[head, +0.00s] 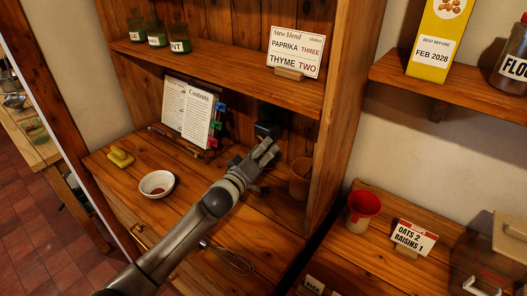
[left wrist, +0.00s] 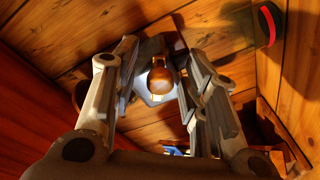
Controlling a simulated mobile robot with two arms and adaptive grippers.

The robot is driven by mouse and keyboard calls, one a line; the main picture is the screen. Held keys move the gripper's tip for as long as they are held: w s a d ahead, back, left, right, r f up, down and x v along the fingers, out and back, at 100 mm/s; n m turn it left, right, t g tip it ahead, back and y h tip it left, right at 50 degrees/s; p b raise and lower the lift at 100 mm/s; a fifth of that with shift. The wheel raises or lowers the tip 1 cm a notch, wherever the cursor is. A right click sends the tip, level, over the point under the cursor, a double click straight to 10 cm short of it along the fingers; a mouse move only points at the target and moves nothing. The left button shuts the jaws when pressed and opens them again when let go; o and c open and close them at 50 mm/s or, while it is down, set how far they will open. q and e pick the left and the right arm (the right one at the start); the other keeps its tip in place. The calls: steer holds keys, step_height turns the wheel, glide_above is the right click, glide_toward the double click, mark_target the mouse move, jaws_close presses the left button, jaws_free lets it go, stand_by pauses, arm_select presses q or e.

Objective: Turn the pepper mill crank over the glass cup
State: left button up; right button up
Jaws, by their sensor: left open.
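My left gripper (head: 265,151) reaches to the back of the wooden cabinet counter, in front of a dark fixture (head: 267,129) that is partly hidden by the fingers. In the left wrist view my left gripper (left wrist: 160,62) is open. A rounded wooden knob (left wrist: 162,77) on a pale metal part shows between its fingers; I cannot tell whether they touch it. This looks like the mill's crank handle. A brownish, see-through-looking cup (head: 300,177) stands right of the gripper, near the cabinet's side wall; it may be the glass cup. My right gripper is not in view.
A white bowl (head: 157,185) with reddish contents and a yellow object (head: 121,157) sit left on the counter. An open book (head: 188,113) stands behind. A whisk (head: 232,258) lies in front. The upright side panel (head: 345,110) and upper shelf (head: 235,77) bound the space.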

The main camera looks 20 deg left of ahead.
arm_select(q)
steer(key=shift+c, duration=0.3)
jaws_close()
steer(key=shift+f, duration=0.15)
